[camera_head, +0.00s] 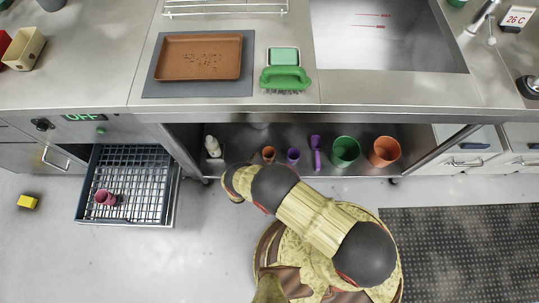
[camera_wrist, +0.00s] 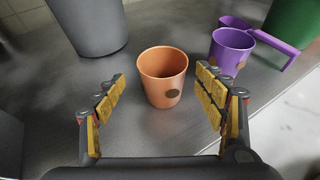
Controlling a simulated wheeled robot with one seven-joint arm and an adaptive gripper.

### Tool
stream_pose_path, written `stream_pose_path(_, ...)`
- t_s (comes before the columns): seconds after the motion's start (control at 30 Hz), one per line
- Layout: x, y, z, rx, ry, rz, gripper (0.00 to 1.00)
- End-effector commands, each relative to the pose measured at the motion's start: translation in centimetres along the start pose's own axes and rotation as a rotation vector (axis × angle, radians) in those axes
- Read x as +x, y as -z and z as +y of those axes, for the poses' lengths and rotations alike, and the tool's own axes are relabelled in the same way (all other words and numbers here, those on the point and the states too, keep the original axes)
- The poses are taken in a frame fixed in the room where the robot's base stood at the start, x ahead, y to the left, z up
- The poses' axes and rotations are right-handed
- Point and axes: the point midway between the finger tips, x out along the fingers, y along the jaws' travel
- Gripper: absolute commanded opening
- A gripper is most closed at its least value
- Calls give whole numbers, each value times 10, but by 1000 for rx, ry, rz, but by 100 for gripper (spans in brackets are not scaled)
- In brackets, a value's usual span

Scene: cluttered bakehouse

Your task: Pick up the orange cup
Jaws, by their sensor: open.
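The orange cup (camera_wrist: 163,82) stands upright on the metal shelf under the counter, with a dark round spot on its side. It also shows small in the head view (camera_head: 268,153), beside a purple cup. My gripper (camera_wrist: 157,100) is open, with its yellow-padded fingers apart. In the wrist view the cup stands between and just beyond the fingertips, with no clear contact. In the head view my arm reaches to the shelf's front edge, and the fingers cannot be made out there.
A purple cup (camera_wrist: 230,50) and a purple scoop (camera_head: 316,152) stand right of the orange cup. A grey container (camera_wrist: 90,25) is behind left. A green bucket (camera_head: 345,150) and a larger orange bucket (camera_head: 384,151) are farther right. An open rack drawer (camera_head: 128,210) juts out at left.

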Motion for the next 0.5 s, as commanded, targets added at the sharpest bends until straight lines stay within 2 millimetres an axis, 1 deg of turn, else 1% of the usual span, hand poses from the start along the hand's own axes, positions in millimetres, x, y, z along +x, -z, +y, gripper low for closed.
stream_pose_path(0.2, 32, 2, -5, 3, 3, 0, 71)
stream_pose_path(0.3, 43, 2, -4, 3, 1, 0, 71)
stream_pose_path(0.4, 49, 1, -4, 2, 0, 0, 71)
stream_pose_path(0.5, 50, 0, -4, 1, -1, 0, 71)
